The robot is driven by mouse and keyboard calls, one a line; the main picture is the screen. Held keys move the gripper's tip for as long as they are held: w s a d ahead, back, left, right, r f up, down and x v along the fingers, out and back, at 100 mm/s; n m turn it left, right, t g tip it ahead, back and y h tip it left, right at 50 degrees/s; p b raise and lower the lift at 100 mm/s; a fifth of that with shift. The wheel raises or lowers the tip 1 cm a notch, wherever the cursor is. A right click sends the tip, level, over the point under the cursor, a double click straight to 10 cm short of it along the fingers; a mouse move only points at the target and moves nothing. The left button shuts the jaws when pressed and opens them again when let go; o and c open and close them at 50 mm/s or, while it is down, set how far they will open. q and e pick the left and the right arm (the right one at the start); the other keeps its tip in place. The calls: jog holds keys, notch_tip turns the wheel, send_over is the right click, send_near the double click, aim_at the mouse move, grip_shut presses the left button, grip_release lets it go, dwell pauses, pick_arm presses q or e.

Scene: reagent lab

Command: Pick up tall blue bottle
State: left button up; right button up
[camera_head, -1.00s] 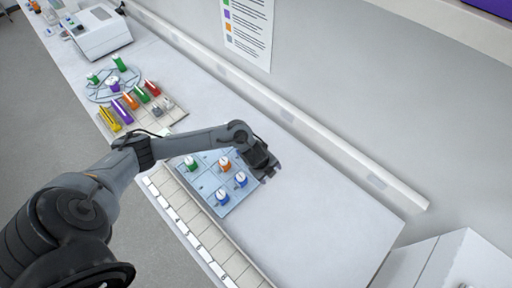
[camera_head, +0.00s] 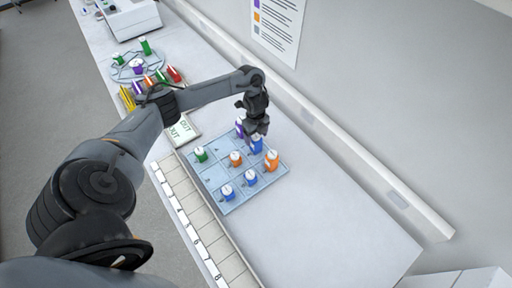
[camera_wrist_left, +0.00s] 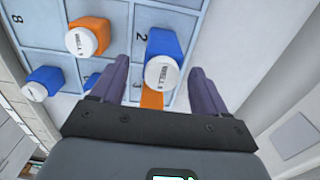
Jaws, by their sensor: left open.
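The tall blue bottle (camera_head: 256,146) with a white cap stands upright on the back part of the blue tray. My left gripper (camera_head: 257,131) is directly above it, pointing down, with its wrist partly covering the bottle's top. In the left wrist view the blue bottle (camera_wrist_left: 164,42) lies between the two spread fingers of my open gripper (camera_wrist_left: 160,82), with clear gaps on both sides. No contact shows. Its white cap reads faintly and faces the camera. My right gripper is not in view.
The blue tray (camera_head: 208,172) also holds a purple bottle (camera_head: 239,127) close behind the gripper, a tall orange bottle (camera_head: 272,160), a short orange one (camera_head: 236,158), a green one (camera_head: 200,154) and two short blue ones. A numbered rack (camera_head: 190,209) runs along the front. Bench to the right is clear.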

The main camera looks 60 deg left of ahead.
pick_arm(q)
notch_tip(320, 180, down, 3)
jog(key=shift+a+f+b, duration=0.1)
jog(key=shift+b, duration=0.6)
jog(key=shift+f, duration=1)
jog(key=c, duration=1)
jog(key=shift+c, duration=0.3)
jog(key=shift+w+r, duration=0.1)
jog(key=shift+r, duration=0.05)
